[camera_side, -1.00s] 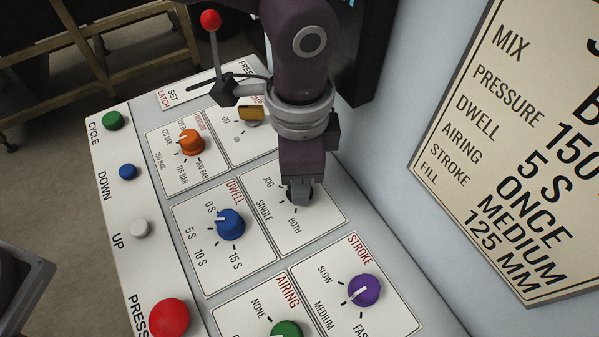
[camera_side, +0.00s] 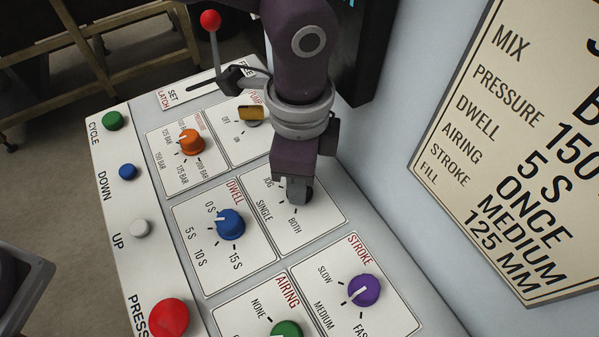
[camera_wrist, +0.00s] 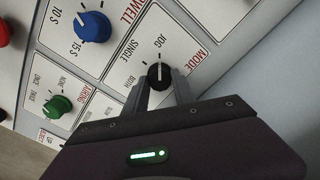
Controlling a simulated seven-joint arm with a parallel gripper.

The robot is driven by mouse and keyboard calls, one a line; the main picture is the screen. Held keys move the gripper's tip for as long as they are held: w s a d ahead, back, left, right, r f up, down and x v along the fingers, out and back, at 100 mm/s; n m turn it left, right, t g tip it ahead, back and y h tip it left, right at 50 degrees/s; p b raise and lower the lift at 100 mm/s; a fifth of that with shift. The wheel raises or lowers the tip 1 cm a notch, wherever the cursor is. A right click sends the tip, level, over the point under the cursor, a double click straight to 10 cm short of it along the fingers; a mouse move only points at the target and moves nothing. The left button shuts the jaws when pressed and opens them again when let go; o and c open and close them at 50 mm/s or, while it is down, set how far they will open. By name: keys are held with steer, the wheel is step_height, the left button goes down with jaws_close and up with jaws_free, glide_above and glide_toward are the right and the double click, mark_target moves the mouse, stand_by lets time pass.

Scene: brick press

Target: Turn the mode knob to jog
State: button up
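The mode knob (camera_wrist: 159,76) is black with a white pointer line, seen in the wrist view on the panel marked MODE. Its line lies roughly towards the JOG label (camera_wrist: 160,41). SINGLE and BOTH stand to its left. My gripper (camera_wrist: 160,79) has one finger on each side of the knob and appears shut on it. In the side view my gripper (camera_side: 299,192) points down at the mode panel (camera_side: 318,216) and hides the knob.
The blue dwell knob (camera_side: 230,224), purple stroke knob (camera_side: 364,290), orange pressure knob (camera_side: 190,141) and green airing knob (camera_side: 286,330) surround the mode panel. A red-tipped lever (camera_side: 211,20) stands at the back. A wall sign (camera_side: 520,150) is at right.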

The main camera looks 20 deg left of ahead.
steer(key=o, duration=0.4)
steer(key=shift+r, duration=0.15)
step_height(320, 180, up, 7)
steer(key=shift+f, duration=0.1)
stand_by(0.4)
